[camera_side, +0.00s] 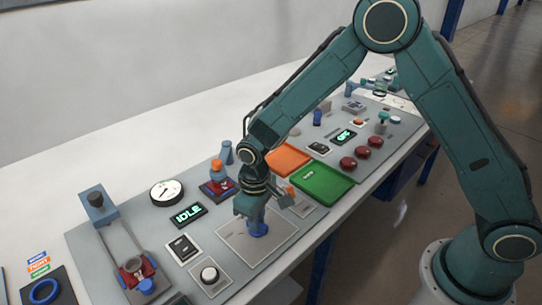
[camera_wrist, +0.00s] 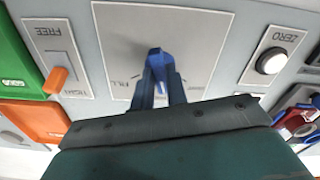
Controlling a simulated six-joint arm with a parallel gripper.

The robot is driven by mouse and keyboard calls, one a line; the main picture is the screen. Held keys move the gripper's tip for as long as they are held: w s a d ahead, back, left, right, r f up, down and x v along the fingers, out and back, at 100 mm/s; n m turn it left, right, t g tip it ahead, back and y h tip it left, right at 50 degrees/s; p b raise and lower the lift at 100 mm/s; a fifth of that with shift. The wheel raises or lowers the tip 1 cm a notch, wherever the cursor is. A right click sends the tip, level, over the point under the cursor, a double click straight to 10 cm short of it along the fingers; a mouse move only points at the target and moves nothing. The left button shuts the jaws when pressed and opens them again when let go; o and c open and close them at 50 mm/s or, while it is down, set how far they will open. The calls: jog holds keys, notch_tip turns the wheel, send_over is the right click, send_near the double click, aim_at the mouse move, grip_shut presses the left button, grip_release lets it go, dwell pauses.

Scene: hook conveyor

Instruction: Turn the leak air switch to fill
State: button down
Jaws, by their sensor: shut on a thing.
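The leak air switch is a blue knob (camera_wrist: 157,60) on a square grey plate (camera_wrist: 118,28) in the wrist view. A FILL label (camera_wrist: 127,82) is on the plate to the left of my gripper; other lettering to the right is too small to read. My gripper (camera_wrist: 160,84) is shut on the blue knob, with a dark finger at each side of it. In the side view, my gripper (camera_side: 256,220) points down at the plate, and the knob's blue base (camera_side: 258,231) shows below it. The knob's exact pointing direction is hard to tell.
An orange lever (camera_wrist: 55,80) on a FREE/TIGHT plate is left of the switch in the wrist view. A white ZERO button (camera_wrist: 273,61) is to the right. Beside my gripper in the side view are a green tray (camera_side: 322,184), an orange tray (camera_side: 288,160) and an IDLE display (camera_side: 188,214).

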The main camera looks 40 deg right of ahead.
jog(key=m, duration=0.4)
jog(key=shift+m, duration=0.3)
jog(key=m, duration=0.3)
jog(key=shift+m, duration=0.4)
jog(key=m, duration=0.3)
jog(key=shift+m, duration=2)
jog(key=c, duration=1.4)
grip_release()
